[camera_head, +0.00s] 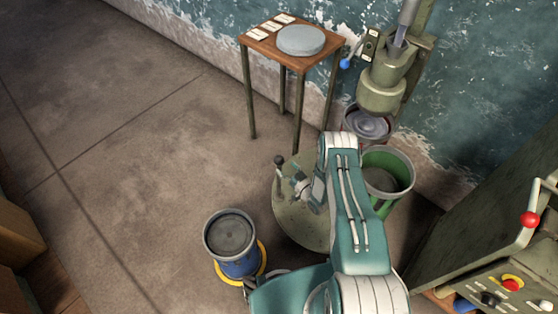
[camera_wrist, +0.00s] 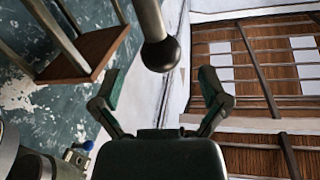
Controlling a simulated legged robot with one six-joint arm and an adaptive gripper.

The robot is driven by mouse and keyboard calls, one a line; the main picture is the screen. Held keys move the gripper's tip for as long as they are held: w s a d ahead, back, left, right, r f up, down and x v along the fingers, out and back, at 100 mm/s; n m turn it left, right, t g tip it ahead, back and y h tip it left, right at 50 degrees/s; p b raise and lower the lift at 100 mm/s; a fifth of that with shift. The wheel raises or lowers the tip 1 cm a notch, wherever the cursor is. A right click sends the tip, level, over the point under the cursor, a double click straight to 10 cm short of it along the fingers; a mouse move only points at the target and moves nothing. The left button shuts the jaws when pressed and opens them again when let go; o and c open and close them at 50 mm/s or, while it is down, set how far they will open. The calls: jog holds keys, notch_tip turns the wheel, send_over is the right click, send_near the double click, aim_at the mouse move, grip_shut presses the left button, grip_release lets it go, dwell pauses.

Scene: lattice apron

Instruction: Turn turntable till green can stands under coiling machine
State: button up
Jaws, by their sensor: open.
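The round olive turntable (camera_head: 293,226) lies low on the floor, partly hidden by my arm. The green can (camera_head: 378,158) stands at its right side, behind my arm and in front of the coiling machine (camera_head: 382,92). A can with a reddish rim (camera_head: 348,124) stands beneath the machine's head. A dark post with a ball knob (camera_head: 280,161) rises at the turntable's left edge. My gripper (camera_head: 297,184) is just right of this post. In the wrist view my gripper (camera_wrist: 160,88) is open and empty, with the ball knob (camera_wrist: 160,54) ahead between its fingers, apparently untouched.
A blue can (camera_head: 236,262) stands on a yellow ring at the lower left. A wooden table (camera_head: 259,40) with a grey disc (camera_head: 301,40) stands against the wall. A control cabinet (camera_head: 470,215) with a red-knobbed lever fills the right.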

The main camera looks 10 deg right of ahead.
aim_at(279, 160)
jog(key=shift+x, duration=2.2)
grip_shut()
